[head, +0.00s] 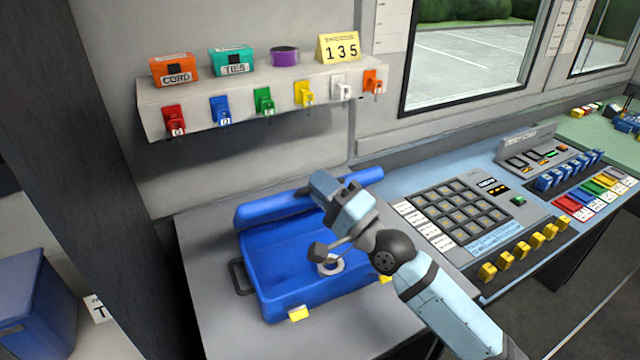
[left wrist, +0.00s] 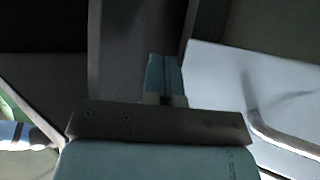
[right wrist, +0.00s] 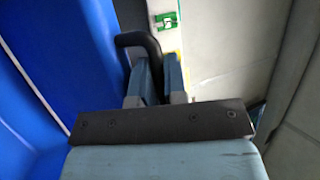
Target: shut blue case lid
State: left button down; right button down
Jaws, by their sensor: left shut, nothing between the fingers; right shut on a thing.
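The blue case (head: 275,262) lies open on the grey desk in the head view. Its lid (head: 268,213) stands raised along the back edge, and its right end shows past my gripper. My right gripper (head: 325,187) is over the right part of the lid. In the right wrist view, its fingers (right wrist: 157,65) are shut on a black handle (right wrist: 136,40), with blue case surface (right wrist: 50,70) to the left. The gripper hides the handle in the head view. My left gripper (left wrist: 164,78) is shut and empty, seen only in its wrist view.
A keypad console (head: 460,215) stands right of the case. A wall shelf (head: 255,93) with boxes and coloured hooks is behind it. Yellow latches (head: 299,313) sit on the case's front edge. A blue bin (head: 35,300) stands at lower left. The desk left of the case is clear.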

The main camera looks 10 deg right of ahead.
jog(key=c, duration=1.5)
grip_release()
jog(key=shift+o, duration=0.2)
jog(key=shift+s+d+f, duration=0.15)
jog(key=shift+s+f, duration=0.05)
jog(key=shift+f, duration=0.05)
jog(key=b+v, duration=0.3)
jog(key=v, duration=1)
jog(key=shift+r, duration=0.2)
jog(key=shift+s+d, duration=0.1)
jog(key=shift+s, duration=0.05)
jog(key=shift+c, duration=0.4)
